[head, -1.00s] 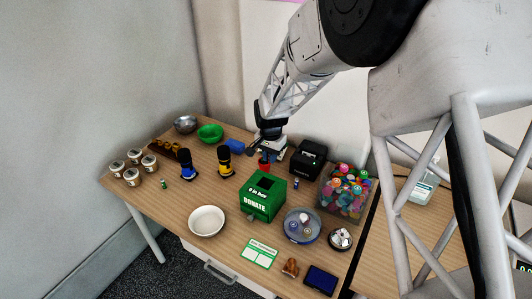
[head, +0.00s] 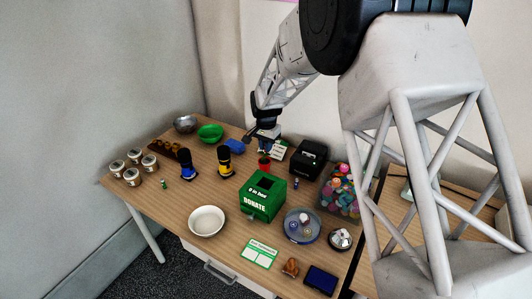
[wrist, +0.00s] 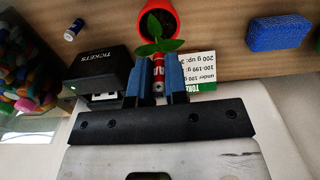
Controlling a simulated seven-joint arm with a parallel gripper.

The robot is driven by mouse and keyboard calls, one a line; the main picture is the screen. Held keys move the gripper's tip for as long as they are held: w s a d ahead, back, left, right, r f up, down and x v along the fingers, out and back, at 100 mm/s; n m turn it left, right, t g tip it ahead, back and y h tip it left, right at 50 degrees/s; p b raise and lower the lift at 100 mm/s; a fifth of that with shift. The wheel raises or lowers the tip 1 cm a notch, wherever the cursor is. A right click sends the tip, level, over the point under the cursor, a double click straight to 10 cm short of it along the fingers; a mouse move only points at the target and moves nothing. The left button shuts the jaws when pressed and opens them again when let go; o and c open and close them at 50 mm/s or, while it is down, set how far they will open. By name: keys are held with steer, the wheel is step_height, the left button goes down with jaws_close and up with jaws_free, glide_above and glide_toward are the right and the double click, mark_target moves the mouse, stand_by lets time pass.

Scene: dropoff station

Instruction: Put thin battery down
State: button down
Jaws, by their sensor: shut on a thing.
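My gripper (wrist: 159,75) is shut on a thin red battery (wrist: 158,70), held between its blue fingers in the wrist view. The battery lies along the fingers and its lower end shows silver. In the head view my gripper (head: 263,146) is at the back of the table, just above a red pot (head: 264,164); the battery is too small to make out there. In the wrist view the red pot (wrist: 168,10) with a green seedling is just beyond the fingertips, and leaves overlap the battery's far end.
A ticket printer (head: 309,158) and a price card (head: 279,149) stand close by. A blue sponge (head: 235,146) is to the left. A green donation box (head: 263,196) stands in front. Other small batteries stand on the table (head: 228,247), one blue (head: 296,184), one green (head: 163,184).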

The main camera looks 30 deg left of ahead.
steer(key=shift+f, duration=1.8)
steer(key=shift+f, duration=0.15)
steer(key=c, duration=1.1)
jaws_free()
steer(key=shift+c, duration=0.2)
step_height(320, 180, up, 12)
steer(key=shift+r, duration=0.2)
